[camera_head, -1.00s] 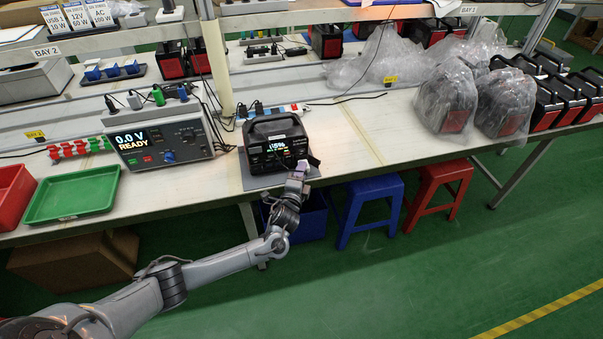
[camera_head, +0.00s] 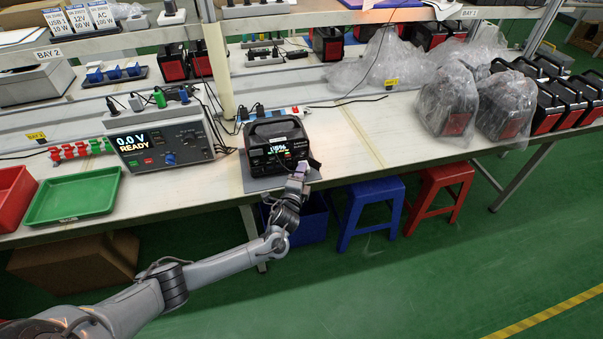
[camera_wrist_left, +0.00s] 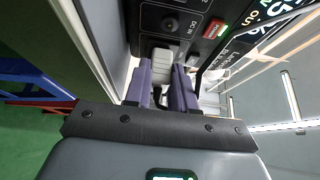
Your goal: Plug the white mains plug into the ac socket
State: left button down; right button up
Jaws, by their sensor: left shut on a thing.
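The black power station (camera_head: 288,131) stands on a grey mat (camera_head: 259,184) at the bench's front edge, its lit display facing me. My left gripper (camera_head: 303,168) is at the lower right of its front face. In the left wrist view, the purple fingers of my left gripper (camera_wrist_left: 160,88) are shut on a pale block, the white mains plug (camera_wrist_left: 160,73), close to the station's front panel (camera_wrist_left: 185,24). The plug's front end and the ac socket are not clear, so I cannot tell whether they touch. My right gripper is not in view.
A grey test unit (camera_head: 185,145) reading 0.0 V READY stands left of the station. A green tray (camera_head: 73,196) and a red bin (camera_head: 14,196) are further left. A white power strip (camera_head: 290,111) lies behind the station.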

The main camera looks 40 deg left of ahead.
pick_arm(q)
jog(key=shift+a, duration=0.1)
jog(key=c, duration=0.9)
grip_release()
jog(key=shift+w, duration=0.1)
jog(key=shift+o, duration=0.2)
jog(key=p+v, duration=0.3)
jog(key=v, duration=0.8)
